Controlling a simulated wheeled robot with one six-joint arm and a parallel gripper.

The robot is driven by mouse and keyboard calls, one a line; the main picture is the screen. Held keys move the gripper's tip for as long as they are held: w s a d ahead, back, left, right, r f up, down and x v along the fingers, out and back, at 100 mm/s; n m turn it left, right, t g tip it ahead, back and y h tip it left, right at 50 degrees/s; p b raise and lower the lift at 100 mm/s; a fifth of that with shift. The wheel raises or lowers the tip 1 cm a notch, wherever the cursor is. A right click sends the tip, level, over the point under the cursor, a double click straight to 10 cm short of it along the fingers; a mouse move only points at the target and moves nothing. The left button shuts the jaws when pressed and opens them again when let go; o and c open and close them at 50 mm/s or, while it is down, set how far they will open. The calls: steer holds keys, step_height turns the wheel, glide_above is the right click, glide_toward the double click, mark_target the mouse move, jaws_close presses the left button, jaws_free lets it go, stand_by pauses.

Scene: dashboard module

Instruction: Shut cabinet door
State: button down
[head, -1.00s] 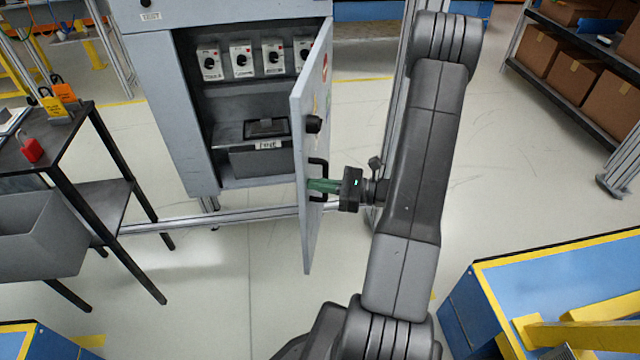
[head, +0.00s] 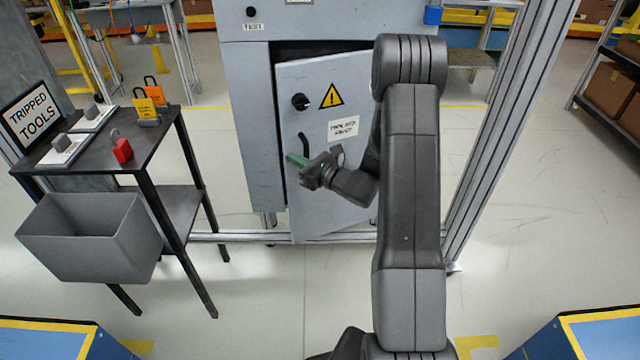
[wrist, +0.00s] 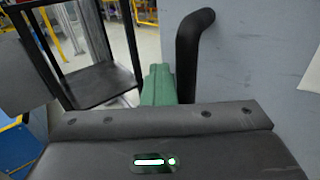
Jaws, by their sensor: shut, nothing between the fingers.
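The grey cabinet door (head: 330,95) carries a yellow warning triangle, a white label and a black knob (head: 301,101). It stands slightly ajar, with a dark gap along its left and top edges against the cabinet (head: 250,90). My gripper (head: 297,160), with green fingers, is at the black door handle (head: 304,145) near the door's left edge. In the wrist view the shut green fingers (wrist: 158,85) are just left of the handle (wrist: 190,55), with the door face (wrist: 255,50) to the right. Whether they touch the handle is unclear.
A dark side table (head: 90,150) with padlocks, a "TRIPPED TOOLS" sign and a grey bin (head: 95,235) stands left of the cabinet. A metal frame post (head: 510,130) rises at right. Blue platforms with yellow edges (head: 590,335) flank the foreground. Open floor lies between.

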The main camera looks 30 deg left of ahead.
steer(key=w+a+m+t+b, duration=0.1)
steer(key=w+a+m+t, duration=0.1)
steer(key=w+a, duration=0.6)
steer(key=shift+w+a+t+h+b, duration=0.3)
steer(key=shift+a+t, duration=0.2)
steer(key=shift+a, duration=0.3)
steer(key=shift+f, duration=0.1)
